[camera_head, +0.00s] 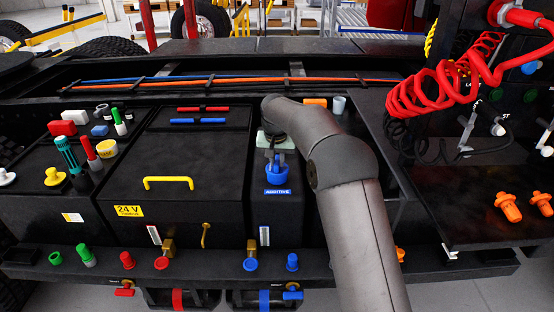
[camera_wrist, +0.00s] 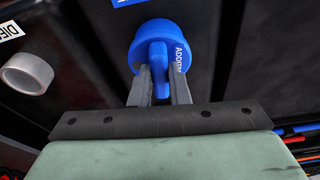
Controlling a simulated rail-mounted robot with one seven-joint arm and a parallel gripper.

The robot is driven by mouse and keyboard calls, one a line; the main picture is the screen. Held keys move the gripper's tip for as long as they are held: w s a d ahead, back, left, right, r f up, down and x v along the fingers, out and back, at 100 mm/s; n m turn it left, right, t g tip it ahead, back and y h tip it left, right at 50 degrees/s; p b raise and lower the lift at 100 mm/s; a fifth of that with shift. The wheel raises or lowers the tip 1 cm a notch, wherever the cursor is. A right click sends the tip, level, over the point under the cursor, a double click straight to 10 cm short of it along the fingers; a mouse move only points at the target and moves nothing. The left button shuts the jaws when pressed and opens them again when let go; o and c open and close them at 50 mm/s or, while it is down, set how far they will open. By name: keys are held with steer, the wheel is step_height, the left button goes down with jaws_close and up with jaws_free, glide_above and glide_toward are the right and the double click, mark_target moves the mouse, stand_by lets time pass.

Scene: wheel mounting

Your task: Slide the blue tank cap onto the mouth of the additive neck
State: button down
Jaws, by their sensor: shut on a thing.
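The blue tank cap (camera_head: 277,175) is over the black additive tank (camera_head: 277,212), just behind its blue "ADDITIVE" label (camera_head: 278,191). In the wrist view the cap (camera_wrist: 172,40) shows its round top, a raised grip bar and white lettering. My gripper (camera_wrist: 160,88) is shut on the grip bar, one grey finger on each side. In the head view my gripper (camera_head: 276,152) comes down on the cap from behind. The mouth of the additive neck is hidden under the cap, so I cannot tell whether the cap touches it.
A black tank with a yellow handle (camera_head: 168,182) stands to the left. A pale grey cylinder (camera_head: 339,105) and an orange part (camera_head: 315,102) lie behind my arm. Red coiled hoses (camera_head: 440,85) hang at the right. Several coloured caps line the front rail (camera_head: 190,266).

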steer(key=c, duration=1.3)
jaws_free()
steer(key=b+v, duration=0.1)
steer(key=v, duration=1.6)
steer(key=shift+r, duration=0.2)
steer(key=shift+s, duration=0.1)
